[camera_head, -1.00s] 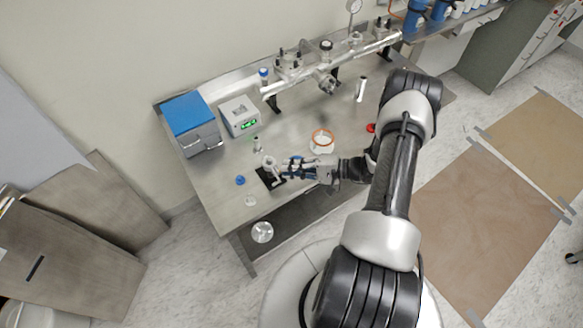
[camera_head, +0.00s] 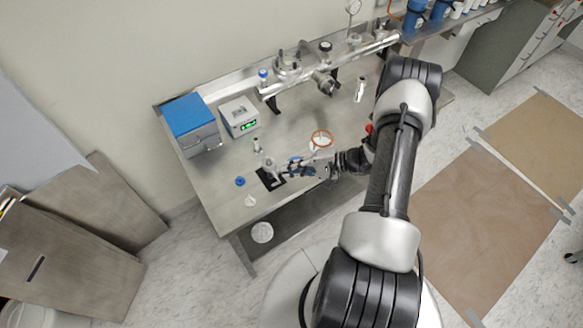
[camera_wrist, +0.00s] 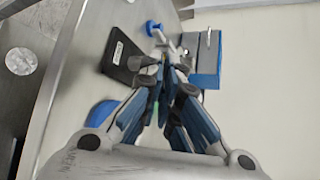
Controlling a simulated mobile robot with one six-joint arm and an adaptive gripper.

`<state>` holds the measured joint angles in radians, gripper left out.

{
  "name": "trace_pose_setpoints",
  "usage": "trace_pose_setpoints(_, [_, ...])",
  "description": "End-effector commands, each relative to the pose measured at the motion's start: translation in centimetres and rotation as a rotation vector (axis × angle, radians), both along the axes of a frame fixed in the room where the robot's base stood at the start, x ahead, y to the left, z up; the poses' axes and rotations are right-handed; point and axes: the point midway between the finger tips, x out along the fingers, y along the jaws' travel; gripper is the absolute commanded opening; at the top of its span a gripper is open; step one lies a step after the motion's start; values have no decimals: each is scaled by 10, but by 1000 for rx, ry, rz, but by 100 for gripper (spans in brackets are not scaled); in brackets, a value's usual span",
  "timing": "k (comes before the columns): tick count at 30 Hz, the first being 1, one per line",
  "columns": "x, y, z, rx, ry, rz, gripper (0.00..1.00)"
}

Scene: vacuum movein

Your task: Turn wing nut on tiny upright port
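The tiny upright port (camera_head: 269,165) is a light metal piece standing on a small black base (camera_head: 280,181) near the front left of the bench. In the wrist view the black base (camera_wrist: 119,63) lies left of the fingertips, with grey metal parts of the port (camera_wrist: 160,40) just beyond them. My gripper (camera_head: 287,170) reaches in from the right, its tips beside the port; its fingers also show in the wrist view (camera_wrist: 168,72). The fingertips are close together. The wing nut is too small and covered to make out, so I cannot tell whether they hold it.
A blue-topped box (camera_head: 190,120) and a grey unit with a green display (camera_head: 239,118) stand behind. A metal manifold (camera_head: 330,68) runs along the back.

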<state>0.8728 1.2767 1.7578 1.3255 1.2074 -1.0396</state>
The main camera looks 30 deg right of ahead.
Motion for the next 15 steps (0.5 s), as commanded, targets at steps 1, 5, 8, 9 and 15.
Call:
trace_pose_setpoints(1, [2, 1, 2, -6, 40, 5, 0])
trace_pose_setpoints(5, [3, 1, 4, -10, 162, 4, 0])
trace_pose_setpoints(8, [4, 1, 5, -14, 256, 5, 0])
trace_pose_setpoints(9, [5, 2, 5, -14, 295, 5, 0])
trace_pose_setpoints(15, [8, 1, 7, -23, 482, 5, 0])
